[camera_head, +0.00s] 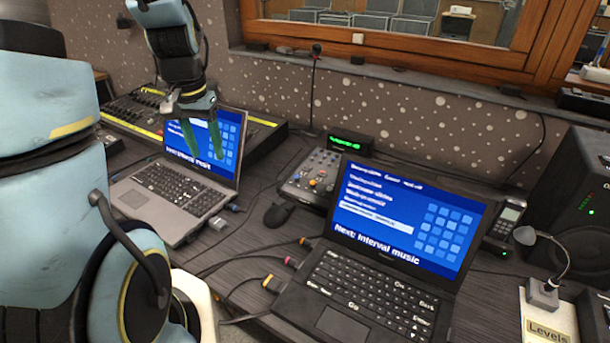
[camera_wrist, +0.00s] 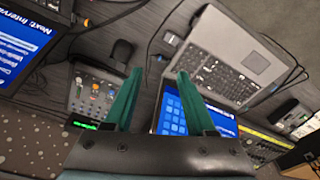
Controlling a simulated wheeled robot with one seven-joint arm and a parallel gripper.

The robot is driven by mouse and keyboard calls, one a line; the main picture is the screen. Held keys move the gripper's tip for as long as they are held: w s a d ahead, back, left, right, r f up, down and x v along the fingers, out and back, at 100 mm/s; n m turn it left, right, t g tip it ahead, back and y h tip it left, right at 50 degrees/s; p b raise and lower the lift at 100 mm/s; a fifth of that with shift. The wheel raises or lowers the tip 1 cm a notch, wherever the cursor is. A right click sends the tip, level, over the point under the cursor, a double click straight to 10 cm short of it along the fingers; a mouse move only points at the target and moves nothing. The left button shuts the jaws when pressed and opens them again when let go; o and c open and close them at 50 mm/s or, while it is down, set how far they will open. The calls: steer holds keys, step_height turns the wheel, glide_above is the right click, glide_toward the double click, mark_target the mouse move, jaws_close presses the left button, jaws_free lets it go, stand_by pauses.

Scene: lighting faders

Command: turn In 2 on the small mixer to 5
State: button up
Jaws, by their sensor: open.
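The small mixer (camera_head: 310,182) is a dark box with coloured knobs, standing on the desk between the two laptops. In the wrist view the small mixer (camera_wrist: 93,98) lies left of my gripper's fingers. Its labels are too small to read, so I cannot tell which knob is In 2 or where it points. My gripper (camera_head: 206,155) has two green fingers, apart and empty. In the head view it hangs in front of the left laptop's screen, left of the mixer. In the wrist view my gripper (camera_wrist: 160,72) shows both fingertips clear of the mixer.
The left laptop (camera_head: 175,190) and the right laptop (camera_head: 400,235) flank the mixer. A black mouse (camera_head: 278,214) lies before it. A green-lit display (camera_head: 350,142) and a thin microphone stand (camera_head: 313,90) are behind it. A long lighting desk (camera_head: 130,118) sits behind the left laptop. Cables cross the desk.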

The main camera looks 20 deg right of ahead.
steer(key=w+d+f+m+b, duration=0.1)
steer(key=w+d+f+m, duration=0.25)
steer(key=d, duration=0.45)
steer(key=w+d+f+m+b, duration=0.2)
steer(key=w+d+f+m, duration=0.15)
steer(key=d, duration=0.45)
steer(key=m+b, duration=0.1)
steer(key=m, duration=0.4)
glide_toward(313, 182)
steer(key=f+p, duration=0.1)
steer(key=f, duration=0.4)
steer(key=w+f+p, duration=0.1)
steer(key=f, duration=0.2)
steer(key=shift+d+f+p, duration=0.15)
steer(key=shift+f+p, duration=0.15)
steer(key=shift+p, duration=0.05)
steer(key=shift+c, duration=0.4)
jaws_close()
